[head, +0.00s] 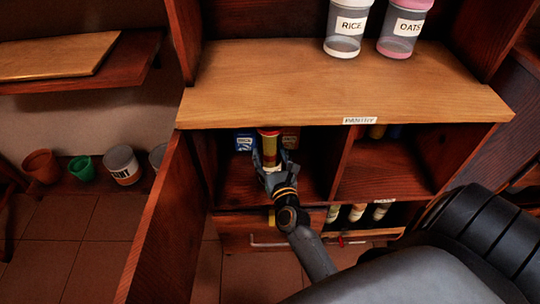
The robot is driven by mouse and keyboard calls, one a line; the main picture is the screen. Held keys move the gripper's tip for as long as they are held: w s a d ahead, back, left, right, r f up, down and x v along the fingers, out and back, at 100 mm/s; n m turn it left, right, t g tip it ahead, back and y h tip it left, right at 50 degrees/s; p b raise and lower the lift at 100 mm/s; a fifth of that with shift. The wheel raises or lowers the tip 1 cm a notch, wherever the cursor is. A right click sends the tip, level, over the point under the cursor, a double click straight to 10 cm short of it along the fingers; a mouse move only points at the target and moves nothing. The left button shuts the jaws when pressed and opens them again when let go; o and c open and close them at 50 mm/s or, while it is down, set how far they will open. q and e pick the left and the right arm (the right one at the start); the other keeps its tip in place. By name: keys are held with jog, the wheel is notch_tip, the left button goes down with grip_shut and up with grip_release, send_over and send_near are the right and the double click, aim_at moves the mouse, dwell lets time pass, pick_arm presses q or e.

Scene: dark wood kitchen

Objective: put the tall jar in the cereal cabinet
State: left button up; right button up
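A tall jar (269,145) with a red lid and yellowish contents stands upright in the left compartment (240,190) of the open cabinet under the wooden counter. My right gripper (271,163) reaches into this compartment, with its fingers on either side of the jar's lower part. I cannot tell whether the fingers press on the jar or stand slightly apart from it. The jar's base is partly hidden by the gripper. No cereal label is readable. My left gripper is not in view.
A blue box (244,142) and a brownish box (290,139) stand beside and behind the jar. The cabinet door (165,230) hangs open at left. The right compartment (385,178) is mostly clear. RICE (346,27) and OATS (404,27) jars stand on the counter (300,85).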

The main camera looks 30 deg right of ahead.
jog(key=o, duration=1.2)
jog(key=shift+o, duration=0.2)
